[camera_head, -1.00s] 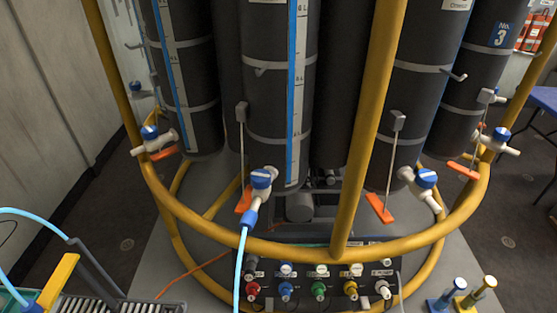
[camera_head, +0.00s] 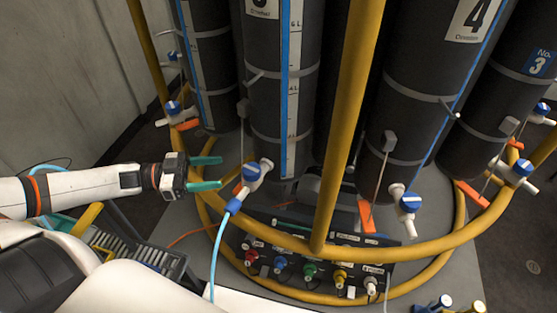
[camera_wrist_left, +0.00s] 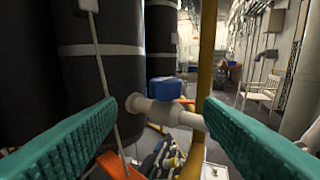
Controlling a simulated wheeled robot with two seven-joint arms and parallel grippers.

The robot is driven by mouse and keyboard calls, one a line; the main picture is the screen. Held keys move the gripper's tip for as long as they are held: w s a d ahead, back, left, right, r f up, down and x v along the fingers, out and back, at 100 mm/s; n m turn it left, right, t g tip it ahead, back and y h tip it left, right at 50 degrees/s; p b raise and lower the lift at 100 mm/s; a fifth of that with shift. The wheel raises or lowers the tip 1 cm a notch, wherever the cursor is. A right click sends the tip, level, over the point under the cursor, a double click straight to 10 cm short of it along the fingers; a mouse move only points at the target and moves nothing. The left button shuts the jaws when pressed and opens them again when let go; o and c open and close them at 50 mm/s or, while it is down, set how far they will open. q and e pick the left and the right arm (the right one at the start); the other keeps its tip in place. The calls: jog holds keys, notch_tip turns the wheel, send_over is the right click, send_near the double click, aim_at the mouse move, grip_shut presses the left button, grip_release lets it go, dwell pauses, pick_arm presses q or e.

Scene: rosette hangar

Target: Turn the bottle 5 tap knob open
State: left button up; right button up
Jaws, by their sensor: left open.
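The bottle with the cut-off label (camera_head: 262,95), next to bottle 4, carries a white tap with a blue knob (camera_head: 251,171) low on its front. A light-blue hose (camera_head: 217,250) hangs from that tap. My left gripper (camera_head: 216,172) is open and empty, its teal fingers pointing right toward the knob, just left of it. In the left wrist view the blue knob (camera_wrist_left: 163,90) and white tap body show between the spread fingers, beyond their tips. The gripper appears apart from the knob. My right gripper is not in view.
A yellow post (camera_head: 345,130) and yellow ring rail (camera_head: 360,248) stand around the bottles. Bottle 4's tap (camera_head: 408,201) is to the right. A panel with coloured connectors (camera_head: 310,268) sits below. An orange tag (camera_wrist_left: 118,166) hangs near the tap.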

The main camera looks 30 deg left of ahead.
aim_at(259, 168)
pick_arm(q)
jog(key=shift+g+h, duration=0.3)
jog(key=x, duration=0.3)
jog(key=r+p+x, duration=0.1)
jog(key=x, duration=0.3)
jog(key=p+x, duration=0.1)
jog(key=x, duration=0.2)
jog(key=shift+d+r, duration=0.2)
jog(key=shift+w+d+f, duration=0.15)
jog(key=shift+w+d, duration=0.2)
jog(key=shift+d, duration=0.3)
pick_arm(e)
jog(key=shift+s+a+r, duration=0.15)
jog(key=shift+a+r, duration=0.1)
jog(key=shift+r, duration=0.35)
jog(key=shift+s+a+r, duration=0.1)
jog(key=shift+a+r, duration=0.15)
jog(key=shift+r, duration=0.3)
pick_arm(q)
jog(key=shift+c, duration=0.3)
jog(key=c, duration=0.9)
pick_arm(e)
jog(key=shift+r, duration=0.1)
